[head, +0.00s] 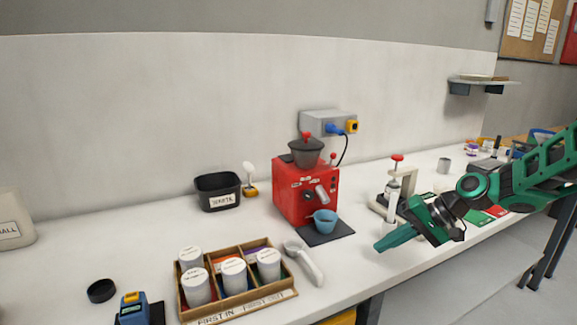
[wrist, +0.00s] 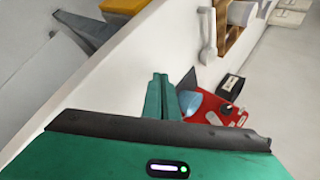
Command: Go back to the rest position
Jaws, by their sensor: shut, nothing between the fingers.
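My gripper (head: 381,247) is green and hangs over the front part of the white bench at the right, its fingers pointing left and down. It is shut and empty. In the wrist view its fingers (wrist: 158,88) lie together near the middle of the picture. The fingers are apart from the objects around them in the head view. My arm reaches in from the right edge.
A red machine (head: 303,196) with a blue cup (head: 325,221) stands left of my gripper. A white scoop (head: 304,262) and a wooden tray (head: 243,309) with several white-lidded jars lie further left. A stand with a red knob (head: 397,158) is just behind my arm.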

